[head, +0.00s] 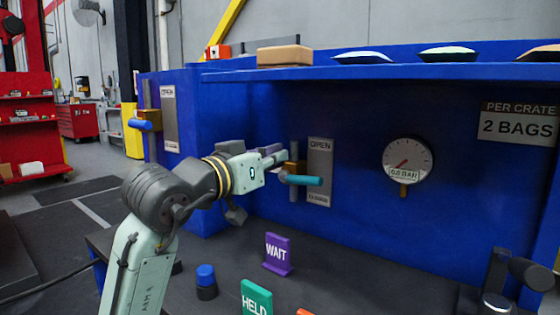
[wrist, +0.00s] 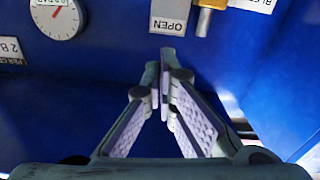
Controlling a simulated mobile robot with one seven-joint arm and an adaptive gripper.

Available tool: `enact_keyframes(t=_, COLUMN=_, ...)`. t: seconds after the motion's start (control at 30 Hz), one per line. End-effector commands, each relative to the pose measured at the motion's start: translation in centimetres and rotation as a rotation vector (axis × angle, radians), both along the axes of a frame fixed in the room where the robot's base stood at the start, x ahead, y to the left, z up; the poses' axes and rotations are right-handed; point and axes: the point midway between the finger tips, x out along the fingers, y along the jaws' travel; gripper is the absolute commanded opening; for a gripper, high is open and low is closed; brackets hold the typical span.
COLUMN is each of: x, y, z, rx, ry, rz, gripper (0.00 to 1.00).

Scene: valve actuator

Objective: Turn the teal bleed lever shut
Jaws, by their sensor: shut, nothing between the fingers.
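The teal bleed lever (head: 304,180) points right in the head view, level, from a brass valve body on a grey upright pipe. Its tip lies across a grey plate (head: 319,160) marked OPEN at the top; the lower label is too small to read. My gripper (head: 282,156) is shut and empty, with its fingertips close to the valve, just above and left of the lever. I cannot tell whether they touch it. In the wrist view the closed fingers (wrist: 165,85) point toward the OPEN plate (wrist: 169,16) and pipe (wrist: 203,22); the teal lever does not show there.
A round gauge (head: 408,161) is right of the plate. A blue lever (head: 141,124) with its own plate is at far left. Purple WAIT (head: 278,254) and green HELD (head: 256,298) signs and a blue-topped knob (head: 206,280) stand below. A blue shelf (head: 400,72) overhangs the panel.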

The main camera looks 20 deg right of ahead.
Motion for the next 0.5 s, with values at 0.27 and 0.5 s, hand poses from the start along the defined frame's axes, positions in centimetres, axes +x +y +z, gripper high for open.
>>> enact_keyframes(t=0.27, x=3.8, y=-4.9, z=0.3, rx=0.002, ry=0.002, rz=-0.001, gripper=0.00)
enact_keyframes(t=0.5, x=4.5, y=-6.2, z=-2.6, rx=0.001, ry=0.001, rz=0.000, gripper=0.00)
